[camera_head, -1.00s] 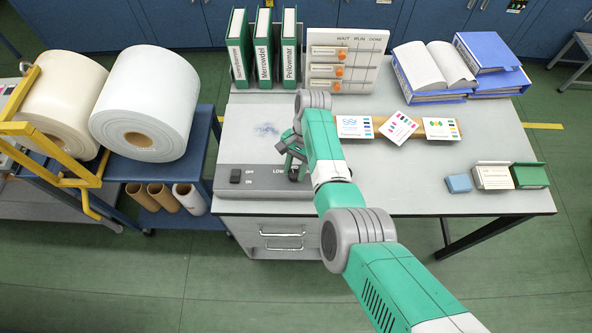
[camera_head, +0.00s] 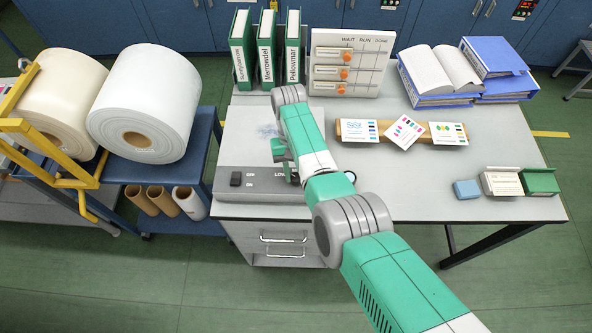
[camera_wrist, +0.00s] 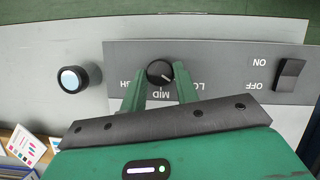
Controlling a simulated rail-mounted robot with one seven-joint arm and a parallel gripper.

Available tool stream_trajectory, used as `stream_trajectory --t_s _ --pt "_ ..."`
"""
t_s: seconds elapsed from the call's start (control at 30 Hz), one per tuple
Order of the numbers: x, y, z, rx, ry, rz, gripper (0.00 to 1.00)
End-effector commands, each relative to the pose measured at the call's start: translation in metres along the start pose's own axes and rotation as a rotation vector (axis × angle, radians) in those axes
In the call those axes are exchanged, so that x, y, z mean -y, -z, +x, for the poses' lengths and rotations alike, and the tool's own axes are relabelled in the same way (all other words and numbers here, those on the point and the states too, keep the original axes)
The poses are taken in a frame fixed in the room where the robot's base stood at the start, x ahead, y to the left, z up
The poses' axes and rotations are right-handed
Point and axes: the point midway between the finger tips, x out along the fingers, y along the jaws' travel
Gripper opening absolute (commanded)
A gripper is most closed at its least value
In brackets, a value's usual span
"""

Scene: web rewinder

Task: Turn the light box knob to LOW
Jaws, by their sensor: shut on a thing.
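The light box (camera_head: 228,184) is a grey panel at the front left of the table in the head view. Its knob (camera_wrist: 160,73) is round and black in the wrist view, with a white pointer line. The line points to the lower right there, between the MID label (camera_wrist: 162,95) and the partly covered LOW label (camera_wrist: 196,86). The HIGH label is mostly hidden by a finger. My gripper (camera_wrist: 159,78) is shut on the knob, one green finger on each side. In the head view my arm hides the knob and most of the gripper.
A black ON/OFF rocker switch (camera_wrist: 290,74) is on the same panel. A black round part with a pale blue face (camera_wrist: 73,79) lies to the knob's other side. The table's right middle is clear.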

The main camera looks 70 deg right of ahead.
Motion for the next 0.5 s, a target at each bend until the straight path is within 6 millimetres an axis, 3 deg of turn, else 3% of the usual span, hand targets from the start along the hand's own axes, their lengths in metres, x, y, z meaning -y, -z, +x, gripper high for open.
stream_trajectory --t_s 0.5 --pt "0.0007 -0.0001 0.0003 0.0 -0.021 -0.052 0.07"
